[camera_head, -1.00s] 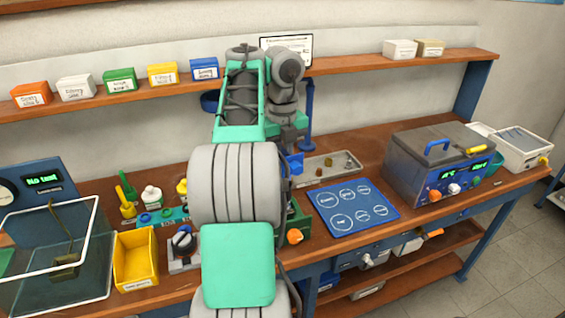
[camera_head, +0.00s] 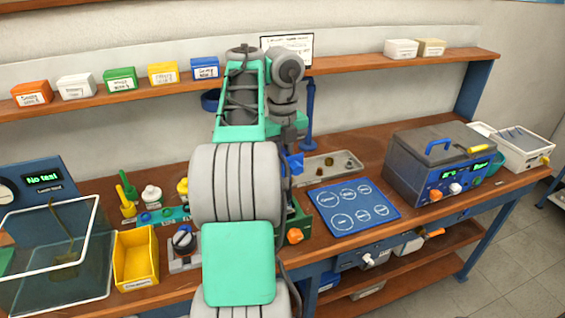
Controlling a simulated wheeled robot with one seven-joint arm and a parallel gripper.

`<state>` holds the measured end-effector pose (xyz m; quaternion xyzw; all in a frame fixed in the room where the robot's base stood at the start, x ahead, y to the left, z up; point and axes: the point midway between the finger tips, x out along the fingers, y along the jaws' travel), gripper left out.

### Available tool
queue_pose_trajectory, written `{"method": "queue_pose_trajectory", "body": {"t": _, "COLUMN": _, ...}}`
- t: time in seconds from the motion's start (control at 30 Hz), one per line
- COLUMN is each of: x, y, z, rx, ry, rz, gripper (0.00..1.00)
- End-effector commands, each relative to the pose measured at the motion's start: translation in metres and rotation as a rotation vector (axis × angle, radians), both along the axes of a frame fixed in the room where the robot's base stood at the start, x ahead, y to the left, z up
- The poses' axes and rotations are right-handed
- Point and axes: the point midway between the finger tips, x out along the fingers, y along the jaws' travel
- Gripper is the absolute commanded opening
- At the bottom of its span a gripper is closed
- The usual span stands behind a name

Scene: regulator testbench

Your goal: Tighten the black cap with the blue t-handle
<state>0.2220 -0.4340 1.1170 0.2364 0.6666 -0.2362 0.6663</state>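A dark round cap (camera_head: 183,240) with a blue part sits on a small grey block at the front left of the bench, beside the yellow bin. I cannot tell for sure that it is the black cap. My gripper (camera_head: 288,134) points down over the middle of the bench; my own forearm hides its fingers. A small blue piece (camera_head: 295,163) shows just below it, possibly the blue t-handle. I cannot tell whether the gripper holds it. A green block with an orange knob (camera_head: 295,236) stands below, partly hidden by my arm.
A yellow bin (camera_head: 137,257) and a glass tank (camera_head: 60,295) stand at left. A blue marked mat (camera_head: 352,207), a grey tray (camera_head: 327,168) and a control box (camera_head: 437,160) are at right. A shelf (camera_head: 360,64) with small boxes runs behind.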

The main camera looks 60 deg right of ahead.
Motion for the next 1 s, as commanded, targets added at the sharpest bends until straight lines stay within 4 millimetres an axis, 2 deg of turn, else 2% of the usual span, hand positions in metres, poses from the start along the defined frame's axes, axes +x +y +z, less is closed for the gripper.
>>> {"method": "queue_pose_trajectory", "body": {"t": 1.0, "x": 0.0001, "y": -0.0002, "z": -0.0088, "rx": -0.002, "ry": -0.001, "rz": 0.000, "gripper": 0.00}}
